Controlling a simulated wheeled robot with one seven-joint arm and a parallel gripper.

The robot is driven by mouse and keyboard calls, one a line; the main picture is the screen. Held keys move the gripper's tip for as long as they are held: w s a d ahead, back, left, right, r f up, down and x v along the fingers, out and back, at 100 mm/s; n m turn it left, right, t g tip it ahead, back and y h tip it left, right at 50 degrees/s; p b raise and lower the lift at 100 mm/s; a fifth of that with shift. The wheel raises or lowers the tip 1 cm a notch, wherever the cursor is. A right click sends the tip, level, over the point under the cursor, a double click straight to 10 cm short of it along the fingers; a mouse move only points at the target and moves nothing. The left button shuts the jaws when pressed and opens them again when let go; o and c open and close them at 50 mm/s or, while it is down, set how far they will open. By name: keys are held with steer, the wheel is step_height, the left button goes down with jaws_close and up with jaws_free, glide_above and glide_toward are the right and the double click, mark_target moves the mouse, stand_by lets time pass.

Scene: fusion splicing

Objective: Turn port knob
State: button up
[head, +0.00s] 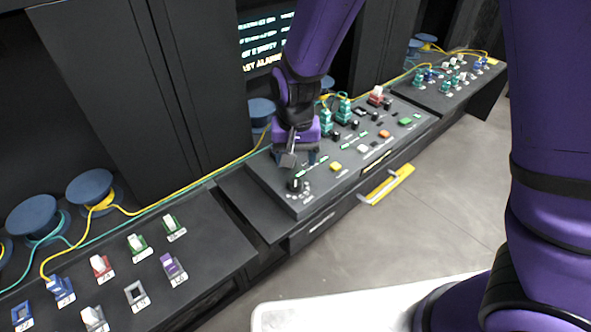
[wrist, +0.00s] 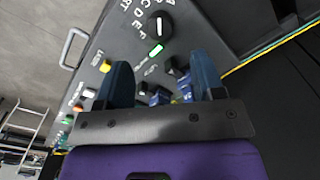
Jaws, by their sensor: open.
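The port knob is a black round knob with a white pointer mark, at the near left corner of the central console (head: 262,185). In the head view the knob (head: 295,184) is just below my gripper (head: 289,158). In the wrist view the knob (wrist: 159,26) is beyond the fingertips, ringed by white letters, with a lit green bar below it. My gripper (wrist: 160,75) is open, with its two dark fingers apart and no knob between them. It appears to be above the console and clear of the knob.
The console also bears a yellow button (head: 336,167), an orange button (head: 384,134), small black knobs and teal connectors (head: 343,110). Left is a panel of labelled ports (head: 205,240) with cable reels (head: 90,188) behind.

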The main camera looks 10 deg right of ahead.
steer(key=shift+r, duration=1.5)
steer(key=shift+d, duration=0.1)
steer(key=s+d+r+t+y, duration=0.2)
steer(key=s+d+r, duration=0.2)
steer(key=d+r, duration=1)
steer(key=s+d+r+t+h, duration=0.1)
steer(key=s+d+r, duration=0.4)
steer(key=s, duration=0.2)
steer(key=s+d+r+t+h, duration=0.1)
steer(key=s+d+r+t, duration=0.1)
steer(key=s+d+r, duration=0.3)
steer(key=s, duration=0.2)
steer(key=shift+s+d+n, duration=0.2)
steer(key=shift+s+n, duration=0.1)
